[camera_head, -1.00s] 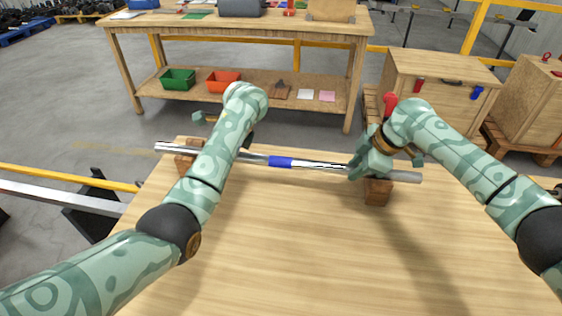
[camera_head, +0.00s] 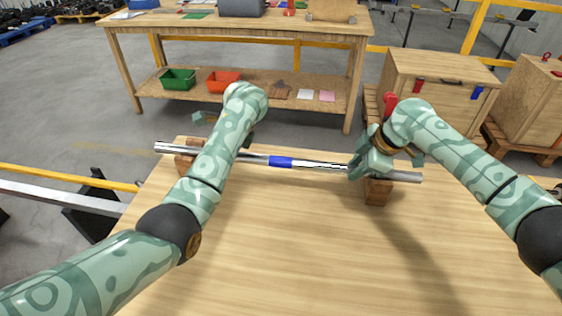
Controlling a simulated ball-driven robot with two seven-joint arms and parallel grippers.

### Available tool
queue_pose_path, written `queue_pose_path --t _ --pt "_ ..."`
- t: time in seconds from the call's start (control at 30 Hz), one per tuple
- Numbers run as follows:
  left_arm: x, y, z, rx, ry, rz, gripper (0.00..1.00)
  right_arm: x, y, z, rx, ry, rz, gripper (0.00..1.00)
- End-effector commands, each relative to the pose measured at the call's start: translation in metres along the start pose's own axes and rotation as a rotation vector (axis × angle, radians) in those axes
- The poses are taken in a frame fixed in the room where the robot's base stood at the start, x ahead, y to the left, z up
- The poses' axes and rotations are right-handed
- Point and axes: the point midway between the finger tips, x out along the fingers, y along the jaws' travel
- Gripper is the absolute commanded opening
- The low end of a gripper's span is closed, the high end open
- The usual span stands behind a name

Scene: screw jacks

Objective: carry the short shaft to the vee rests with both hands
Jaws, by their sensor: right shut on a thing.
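The short shaft (camera_head: 318,165) is a long silver bar with a blue band near its middle. It lies across the far part of the wooden table, over two brown wooden vee rests, the left one (camera_head: 184,161) and the right one (camera_head: 377,192). My right gripper (camera_head: 368,164) is shut on the shaft close to the right rest. I cannot tell whether the shaft is seated in the vees.
The near table top (camera_head: 270,240) is clear. Beyond it stands a workbench (camera_head: 240,27) with a green bin (camera_head: 178,79) and a red-orange bin (camera_head: 223,81) on its lower shelf. Wooden crates (camera_head: 436,90) stand at the right. A yellow rail (camera_head: 70,177) runs at the left.

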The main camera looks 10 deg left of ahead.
Motion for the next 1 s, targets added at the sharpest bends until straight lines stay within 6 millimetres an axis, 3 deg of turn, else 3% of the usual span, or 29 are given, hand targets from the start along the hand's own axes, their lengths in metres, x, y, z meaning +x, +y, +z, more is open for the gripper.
queue_pose_path --t 0.6,1.0 --pt "-0.002 -0.001 0.0 -0.001 0.001 -0.003 0.0 -0.002 0.001 0.0 0.001 0.001 0.004 0.0" --pt "-0.027 -0.007 0.011 -0.008 -0.002 -0.023 0.0 -0.026 0.007 -0.012 -0.005 0.008 0.023 0.0"
